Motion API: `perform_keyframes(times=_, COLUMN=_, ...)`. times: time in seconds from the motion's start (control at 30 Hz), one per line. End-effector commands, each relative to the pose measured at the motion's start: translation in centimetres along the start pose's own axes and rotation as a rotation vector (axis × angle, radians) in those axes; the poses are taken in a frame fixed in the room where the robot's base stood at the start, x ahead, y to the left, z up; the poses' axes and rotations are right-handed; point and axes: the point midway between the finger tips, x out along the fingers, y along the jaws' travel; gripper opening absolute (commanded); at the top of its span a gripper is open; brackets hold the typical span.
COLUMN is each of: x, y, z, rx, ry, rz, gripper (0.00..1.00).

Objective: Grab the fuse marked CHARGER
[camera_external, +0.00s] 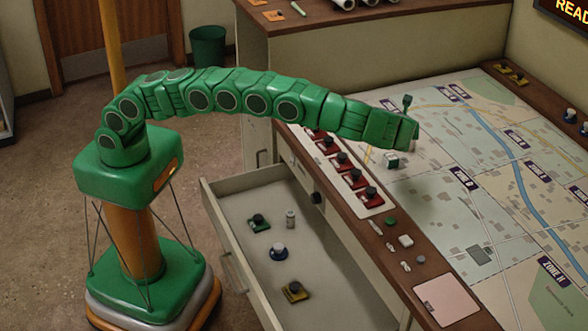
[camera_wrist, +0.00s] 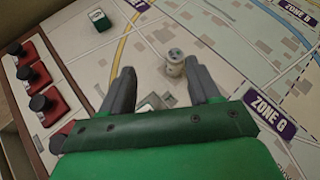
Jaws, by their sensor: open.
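A small pale cylinder (camera_wrist: 175,62) with a greyish top, like a fuse, stands upright on the map in the wrist view. It is just beyond and between my fingertips, apart from them; no marking on it can be read. My gripper (camera_wrist: 160,74) is open, its two dark fingers spread over the map with nothing held. In the external view, my gripper (camera_external: 398,132) hangs over the map's near-left edge and the pale cylinder cannot be made out.
A green-and-white block (camera_wrist: 99,20) lies on the map (camera_wrist: 240,40); another pale item (camera_wrist: 150,104) shows partly behind my gripper. Red bases with black knobs (camera_external: 370,193) line the console edge. The drawer also holds green, blue and yellow pieces. Open map lies to the right.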

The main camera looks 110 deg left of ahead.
Motion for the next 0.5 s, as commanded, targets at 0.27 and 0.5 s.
perform_keyframes(times=0.27, x=2.9, y=-1.7, z=-2.8, rx=0.087, ry=-0.079, rz=-0.011, gripper=0.61)
perform_keyframes(times=0.5, x=4.4, y=-2.3, z=-4.2, rx=0.136, ry=-0.127, rz=-0.013, gripper=0.61)
